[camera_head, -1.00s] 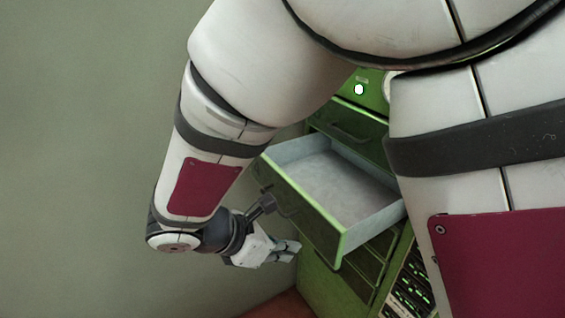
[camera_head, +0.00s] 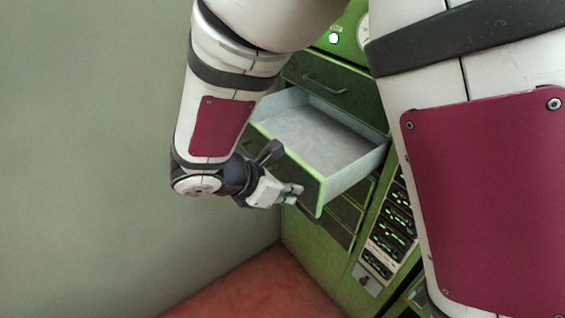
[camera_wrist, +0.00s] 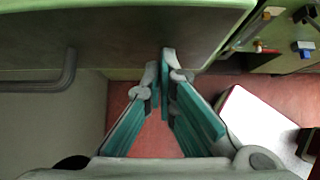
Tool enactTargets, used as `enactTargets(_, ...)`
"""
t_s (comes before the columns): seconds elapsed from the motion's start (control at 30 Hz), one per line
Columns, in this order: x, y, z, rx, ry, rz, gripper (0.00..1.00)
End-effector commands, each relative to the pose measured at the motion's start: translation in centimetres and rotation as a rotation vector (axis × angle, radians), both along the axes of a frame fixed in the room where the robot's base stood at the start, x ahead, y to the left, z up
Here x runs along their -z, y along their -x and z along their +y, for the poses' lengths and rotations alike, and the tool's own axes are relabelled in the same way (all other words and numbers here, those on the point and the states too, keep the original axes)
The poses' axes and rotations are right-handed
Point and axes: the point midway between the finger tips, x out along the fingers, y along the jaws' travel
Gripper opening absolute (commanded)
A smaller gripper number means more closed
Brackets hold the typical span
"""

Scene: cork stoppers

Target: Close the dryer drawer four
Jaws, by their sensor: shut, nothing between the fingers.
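One drawer (camera_head: 318,190) of the green dryer cabinet (camera_head: 310,242) stands pulled out, its pale grey inside empty. Another drawer (camera_head: 325,84) above it is shut, and more shut fronts lie below it. I cannot read any drawer number. My gripper (camera_head: 298,193) is shut and empty, just in front of the open drawer's front panel, near its lower edge. In the wrist view, the fingertips (camera_wrist: 168,52) are together close to a dark green panel (camera_wrist: 125,42); I cannot tell whether they touch it. A grey bar handle (camera_wrist: 66,75) shows to their left.
A panel of lit green modules (camera_head: 392,225) is right of the drawers. A plain wall (camera_head: 90,150) stands at the left, with red floor (camera_head: 255,290) below. In the wrist view, a white-topped box (camera_wrist: 258,125) is on the right.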

Motion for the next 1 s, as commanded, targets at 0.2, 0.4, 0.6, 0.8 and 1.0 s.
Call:
enactTargets(0.2,0.0,-2.5,-3.8,0.008,0.001,-0.002,0.0)
enactTargets(0.4,0.1,-5.8,-8.7,0.01,0.001,-0.002,0.0)
enactTargets(0.6,0.1,-8.7,-13.1,0.009,0.001,-0.002,0.0)
enactTargets(0.8,0.0,-10.8,-16.0,0.005,0.001,-0.002,0.0)
enactTargets(1.0,0.0,-11.7,-17.3,0.002,0.0,-0.001,0.0)
